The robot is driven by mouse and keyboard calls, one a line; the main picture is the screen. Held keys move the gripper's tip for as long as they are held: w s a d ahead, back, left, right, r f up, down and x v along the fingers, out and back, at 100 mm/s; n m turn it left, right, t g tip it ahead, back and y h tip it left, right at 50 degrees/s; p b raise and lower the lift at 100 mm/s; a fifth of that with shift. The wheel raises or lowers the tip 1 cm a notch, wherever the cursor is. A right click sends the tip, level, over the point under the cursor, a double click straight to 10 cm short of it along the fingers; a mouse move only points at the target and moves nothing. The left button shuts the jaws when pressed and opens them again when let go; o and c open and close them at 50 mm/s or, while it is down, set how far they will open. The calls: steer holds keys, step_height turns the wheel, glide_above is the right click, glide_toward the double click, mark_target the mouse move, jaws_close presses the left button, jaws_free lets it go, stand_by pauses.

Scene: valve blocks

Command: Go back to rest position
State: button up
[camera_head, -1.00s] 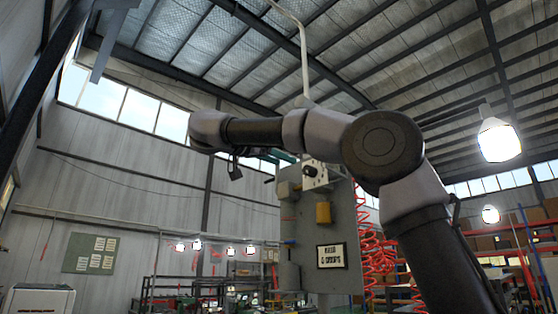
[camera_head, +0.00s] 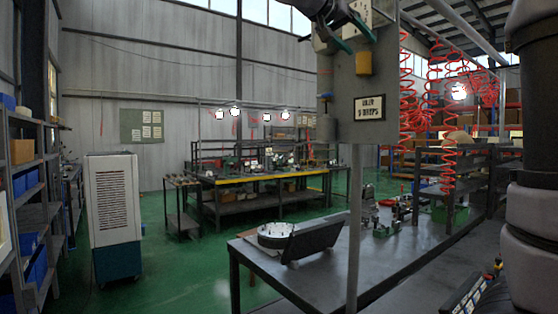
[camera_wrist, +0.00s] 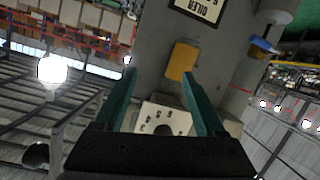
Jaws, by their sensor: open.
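My gripper (camera_head: 358,38) shows at the top of the head view, in front of a grey upright panel (camera_head: 345,88). In the wrist view its two teal fingers (camera_wrist: 158,78) are spread apart with nothing held between them. A white plate with markings and a dark round part (camera_wrist: 165,120) shows between the finger bases, partly hidden by my gripper. A yellow box (camera_wrist: 182,62) on the panel lies beyond the fingertips. I cannot tell from these views how far the fingers are from the panel.
A dark table (camera_head: 400,262) with a round dial device (camera_head: 275,235) stands below the panel. A workbench (camera_head: 260,178), a white-and-blue cabinet (camera_head: 114,215) and shelves (camera_head: 28,190) stand behind and left. Red coiled hoses (camera_head: 447,120) hang at right. Green floor is open between them.

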steer(key=s+d+f+n+g+y, duration=0.2)
steer(key=s+d+f+y, duration=0.15)
steer(key=f, duration=0.55)
steer(key=s+d+f+n+g+y, duration=0.1)
steer(key=s+d+f+n+y, duration=0.3)
steer(key=f, duration=0.5)
steer(key=s+a+f+m+y, duration=0.1)
steer(key=s+f+y, duration=0.2)
steer(key=s+f, duration=0.2)
steer(key=s+a+f+m+t+y, duration=0.1)
steer(key=s+f+y, duration=0.2)
steer(key=f, duration=0.7)
steer(key=shift+s+a+f+m, duration=0.35)
steer(key=shift+s+f+m, duration=0.05)
steer(key=shift+s, duration=0.45)
